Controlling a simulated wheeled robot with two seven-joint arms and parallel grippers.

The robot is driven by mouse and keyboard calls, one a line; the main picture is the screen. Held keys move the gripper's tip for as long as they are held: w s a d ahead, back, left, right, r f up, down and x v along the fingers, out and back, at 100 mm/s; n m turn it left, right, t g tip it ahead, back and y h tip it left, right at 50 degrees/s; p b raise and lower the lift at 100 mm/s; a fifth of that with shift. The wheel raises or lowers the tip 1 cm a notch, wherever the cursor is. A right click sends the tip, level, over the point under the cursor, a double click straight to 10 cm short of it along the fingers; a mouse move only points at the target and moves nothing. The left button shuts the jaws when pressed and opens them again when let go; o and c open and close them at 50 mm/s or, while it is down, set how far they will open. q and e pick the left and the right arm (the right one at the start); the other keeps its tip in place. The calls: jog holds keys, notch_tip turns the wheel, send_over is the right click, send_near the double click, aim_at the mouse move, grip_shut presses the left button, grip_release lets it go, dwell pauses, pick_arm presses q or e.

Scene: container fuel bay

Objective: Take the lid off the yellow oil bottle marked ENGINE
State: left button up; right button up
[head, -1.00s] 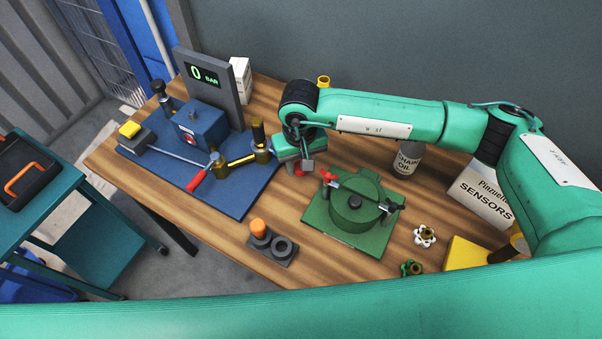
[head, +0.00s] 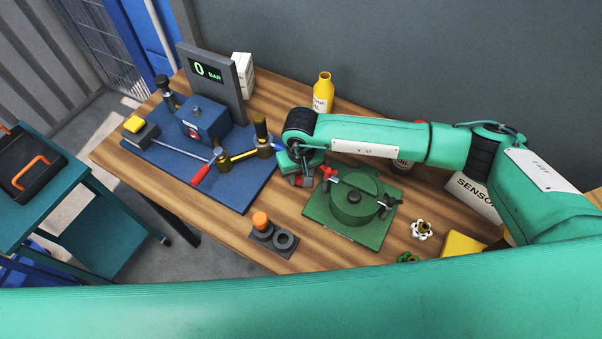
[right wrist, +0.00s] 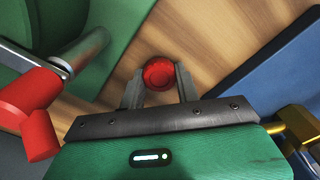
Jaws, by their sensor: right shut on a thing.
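A yellow bottle (head: 322,93) stands upright at the back of the bench, against the wall. Part of its white label shows, but the word ENGINE is not legible. Its narrow neck is yellow, and no separate lid shows on it. My right gripper (head: 298,180) hangs in front of the bottle, between the blue board and the green plate. In the right wrist view, it (right wrist: 159,85) is shut on a round red lid (right wrist: 159,73), with bare wood below. My left gripper is out of view.
A blue board (head: 225,190) with a pump and gauge is left of the gripper. A green plate (head: 318,215) with a round housing and red handle is close on its right. A dark holder (head: 262,238) with an orange plug stands in front.

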jog(key=o, duration=1.1)
jog(key=shift+c, duration=0.2)
jog(key=shift+r+p, duration=0.1)
jog(key=shift+p, duration=0.2)
notch_tip(320, 180, up, 12)
jog(key=b, duration=0.4)
